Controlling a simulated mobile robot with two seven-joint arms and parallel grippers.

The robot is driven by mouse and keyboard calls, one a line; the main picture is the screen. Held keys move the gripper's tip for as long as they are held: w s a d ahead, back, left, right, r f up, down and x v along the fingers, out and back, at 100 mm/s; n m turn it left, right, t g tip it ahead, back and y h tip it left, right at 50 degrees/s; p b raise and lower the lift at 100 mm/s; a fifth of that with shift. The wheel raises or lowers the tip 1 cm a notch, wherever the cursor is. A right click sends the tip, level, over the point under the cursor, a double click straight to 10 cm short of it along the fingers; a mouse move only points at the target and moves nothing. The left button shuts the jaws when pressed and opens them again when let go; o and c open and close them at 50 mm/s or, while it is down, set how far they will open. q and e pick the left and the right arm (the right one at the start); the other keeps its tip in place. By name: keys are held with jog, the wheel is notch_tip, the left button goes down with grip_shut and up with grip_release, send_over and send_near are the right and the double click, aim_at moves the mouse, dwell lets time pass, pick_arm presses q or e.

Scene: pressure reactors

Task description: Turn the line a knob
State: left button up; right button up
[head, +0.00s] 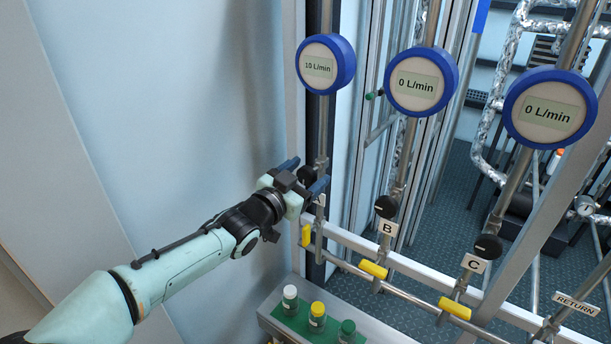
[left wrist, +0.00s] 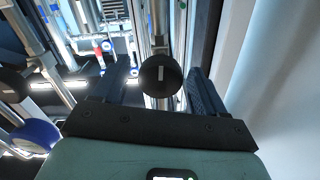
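The line A knob (head: 307,174) is a small black round knob on the leftmost vertical pipe, below a blue-rimmed gauge (head: 319,65) reading 10 L/min. My left gripper (head: 304,178) is at this knob, with its dark fingers above and below it in the head view. In the left wrist view the knob (left wrist: 160,75), with a light mark on its face, sits between the fingertips (left wrist: 158,88). Gaps show on both sides, so the gripper is open around it or just in front of it; the depth is hard to judge. My right gripper is not in view.
Knobs B (head: 386,206) and C (head: 488,247) stand to the right, under gauges (head: 416,83) and (head: 547,111) reading 0 L/min. Yellow valve handles (head: 373,269) line the lower pipe. Several capped bottles (head: 317,315) stand on a low shelf. A pale wall (head: 180,110) is at left.

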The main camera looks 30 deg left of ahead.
pick_arm(q)
jog(key=shift+s, duration=0.1)
jog(key=s+a+b, duration=0.1)
jog(key=s+b, duration=0.1)
jog(key=s, duration=1.1)
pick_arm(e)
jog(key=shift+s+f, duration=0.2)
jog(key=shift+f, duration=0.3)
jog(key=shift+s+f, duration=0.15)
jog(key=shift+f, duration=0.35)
pick_arm(q)
jog(key=shift+s, duration=0.1)
